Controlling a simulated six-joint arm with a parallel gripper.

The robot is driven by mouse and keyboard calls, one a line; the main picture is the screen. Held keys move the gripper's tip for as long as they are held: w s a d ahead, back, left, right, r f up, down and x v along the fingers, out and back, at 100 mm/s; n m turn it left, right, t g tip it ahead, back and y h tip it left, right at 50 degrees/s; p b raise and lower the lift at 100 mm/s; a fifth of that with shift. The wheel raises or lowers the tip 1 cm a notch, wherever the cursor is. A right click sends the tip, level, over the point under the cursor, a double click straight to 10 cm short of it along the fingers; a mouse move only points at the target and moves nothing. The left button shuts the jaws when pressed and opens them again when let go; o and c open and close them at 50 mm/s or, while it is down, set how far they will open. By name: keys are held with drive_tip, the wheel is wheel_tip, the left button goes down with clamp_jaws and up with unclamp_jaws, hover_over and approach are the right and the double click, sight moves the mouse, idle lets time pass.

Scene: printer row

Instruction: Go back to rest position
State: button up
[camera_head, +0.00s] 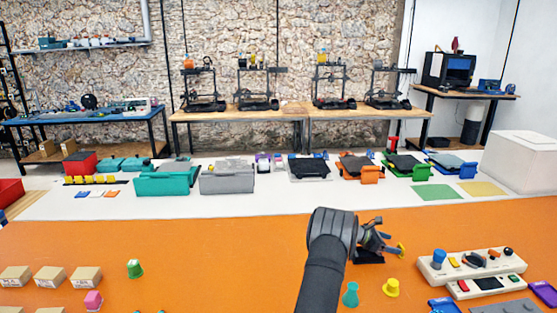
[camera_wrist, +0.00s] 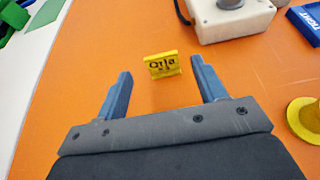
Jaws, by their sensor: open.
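My gripper (camera_head: 385,240) is over the orange table (camera_head: 220,250), right of the middle in the head view. In the wrist view my gripper (camera_wrist: 160,72) has its two blue-grey fingers spread wide apart. A small yellow tag (camera_wrist: 163,65) with dark lettering, perhaps "Orla", stands on the orange surface. In the wrist view it appears between and just beyond the fingertips, with gaps to both. Neither finger appears to touch it. In the head view a yellow piece (camera_head: 401,249) shows beside the gripper, partly hidden by it.
A beige control box (camera_head: 472,266) stands right of the gripper. A teal cone (camera_head: 350,296) and a yellow cone (camera_head: 391,288) stand in front of it. Small cardboard boxes (camera_head: 50,277) are at the front left. The orange table's left middle is clear.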

sight(401, 247)
drive_tip(key=x, duration=0.8)
drive_tip(key=shift+f, duration=0.2)
wheel_tip(401, 247, up, 3)
drive_tip(key=shift+a, duration=0.1)
drive_tip(key=shift+r, duration=0.55)
